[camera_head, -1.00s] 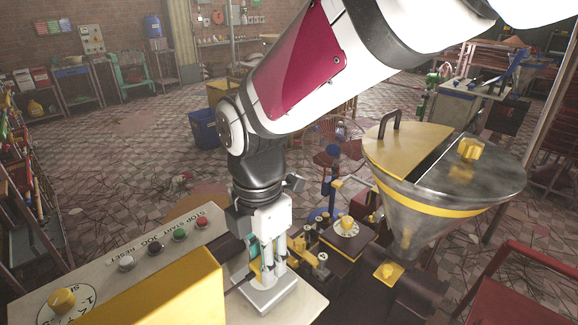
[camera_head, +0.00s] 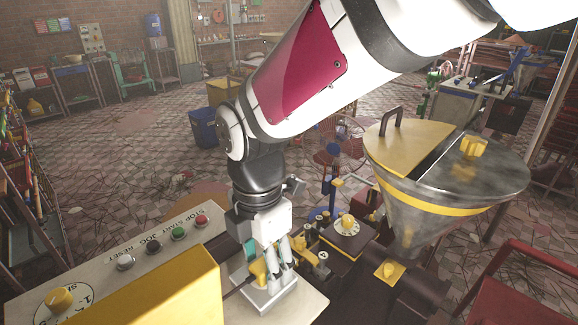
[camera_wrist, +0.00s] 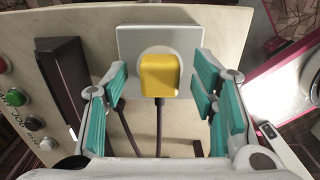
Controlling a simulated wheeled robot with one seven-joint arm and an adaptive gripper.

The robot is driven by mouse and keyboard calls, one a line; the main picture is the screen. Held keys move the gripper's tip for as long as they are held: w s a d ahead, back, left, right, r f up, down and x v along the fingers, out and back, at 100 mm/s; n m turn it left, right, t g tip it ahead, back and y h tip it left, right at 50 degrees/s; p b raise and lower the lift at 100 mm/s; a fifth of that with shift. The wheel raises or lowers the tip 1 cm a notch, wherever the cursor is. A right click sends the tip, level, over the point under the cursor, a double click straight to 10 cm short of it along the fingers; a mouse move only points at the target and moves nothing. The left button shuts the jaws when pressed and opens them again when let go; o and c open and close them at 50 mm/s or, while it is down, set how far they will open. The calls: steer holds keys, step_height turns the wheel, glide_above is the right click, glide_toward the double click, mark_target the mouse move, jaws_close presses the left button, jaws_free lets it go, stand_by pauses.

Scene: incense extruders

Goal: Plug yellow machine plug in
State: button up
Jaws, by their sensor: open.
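The yellow plug (camera_wrist: 160,75) sits at the round face of a grey square socket plate (camera_wrist: 133,42) in the wrist view, with a dark cord hanging from it. How deep it sits I cannot tell. My gripper (camera_wrist: 163,95) is open, its teal-padded fingers apart on the left and right of the plug with clear gaps. In the head view, the plug (camera_head: 258,269) shows beside my gripper (camera_head: 271,272), above the pale socket base (camera_head: 268,300). The fingers partly hide the socket there.
A yellow control box (camera_head: 180,290) with a button panel (camera_head: 150,246) stands on the left. A metal hopper (camera_head: 425,205) with a yellow band stands on the right. A dark upright block (camera_wrist: 68,80) is left of the socket. Small machine parts crowd the gripper's right side.

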step_height(320, 180, up, 12)
stand_by(0.5)
steer(key=s+d+m+t, duration=0.2)
steer(key=s+d+m, duration=0.2)
steer(key=d+m, duration=0.8)
steer(key=s+d+m+t, duration=0.3)
steer(key=s+d+m, duration=0.1)
steer(key=d+m, duration=0.9)
steer(key=m, duration=0.2)
steer(key=shift+d+f+m, duration=0.3)
steer(key=shift+f, duration=0.1)
